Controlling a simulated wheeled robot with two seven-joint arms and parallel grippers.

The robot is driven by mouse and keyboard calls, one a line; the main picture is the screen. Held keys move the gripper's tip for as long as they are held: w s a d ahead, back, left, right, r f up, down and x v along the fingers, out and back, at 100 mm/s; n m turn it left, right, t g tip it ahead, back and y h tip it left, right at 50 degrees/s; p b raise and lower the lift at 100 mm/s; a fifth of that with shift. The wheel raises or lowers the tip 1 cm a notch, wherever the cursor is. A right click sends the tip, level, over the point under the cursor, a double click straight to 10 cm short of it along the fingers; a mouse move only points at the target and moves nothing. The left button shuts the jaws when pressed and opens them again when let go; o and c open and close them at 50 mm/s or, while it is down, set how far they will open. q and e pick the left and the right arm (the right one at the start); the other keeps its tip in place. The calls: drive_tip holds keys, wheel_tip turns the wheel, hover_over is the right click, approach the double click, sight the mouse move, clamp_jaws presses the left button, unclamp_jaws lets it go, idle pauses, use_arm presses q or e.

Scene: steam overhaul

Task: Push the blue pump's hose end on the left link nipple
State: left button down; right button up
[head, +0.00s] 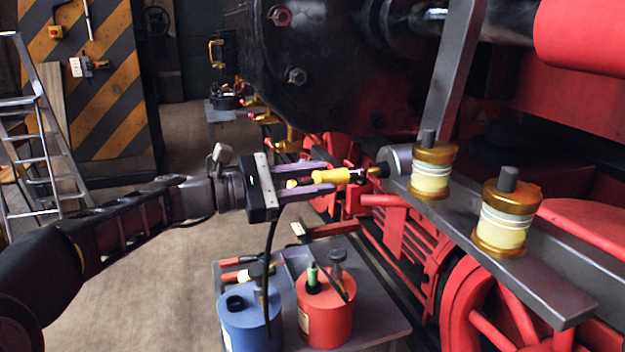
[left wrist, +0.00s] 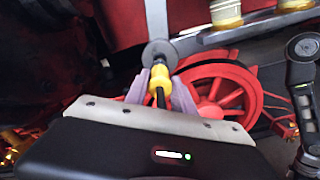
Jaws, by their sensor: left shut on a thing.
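My left gripper (head: 338,177) is shut on the yellow hose end (head: 328,176), which points right toward the link. A black hose (head: 269,265) hangs from behind the gripper down to the blue pump (head: 247,325) on the cart. The left link nipple seems to be the dark stub (head: 379,171) beside a grey round boss (head: 398,157) on the link bar. In the left wrist view the yellow hose end (left wrist: 160,77) lines up with a grey disc (left wrist: 158,52). I cannot tell whether they touch.
A red pump (head: 325,315) stands beside the blue one on a grey cart (head: 385,325). Two brass-and-cream oil cups (head: 431,170) (head: 503,222) stand on the link bar (head: 545,285). Red wheels and rods lie close below. A ladder (head: 45,150) stands far left; the floor between is clear.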

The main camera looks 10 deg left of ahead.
sight(349, 174)
use_arm(q)
drive_tip(key=shift+w+d, duration=0.2)
drive_tip(key=shift+d, duration=0.15)
drive_tip(key=shift+x, duration=1)
drive_tip(key=shift+w+d+r, duration=0.1)
drive_tip(key=shift+d+r, duration=0.1)
drive_tip(key=shift+d, duration=0.1)
drive_tip(key=c, duration=1)
unclamp_jaws()
drive_tip(key=shift+f, duration=0.1)
drive_tip(key=b+v, duration=0.1)
drive_tip(key=v, duration=0.6)
drive_tip(key=shift+s+a, duration=0.2)
drive_tip(key=shift+a, duration=0.15)
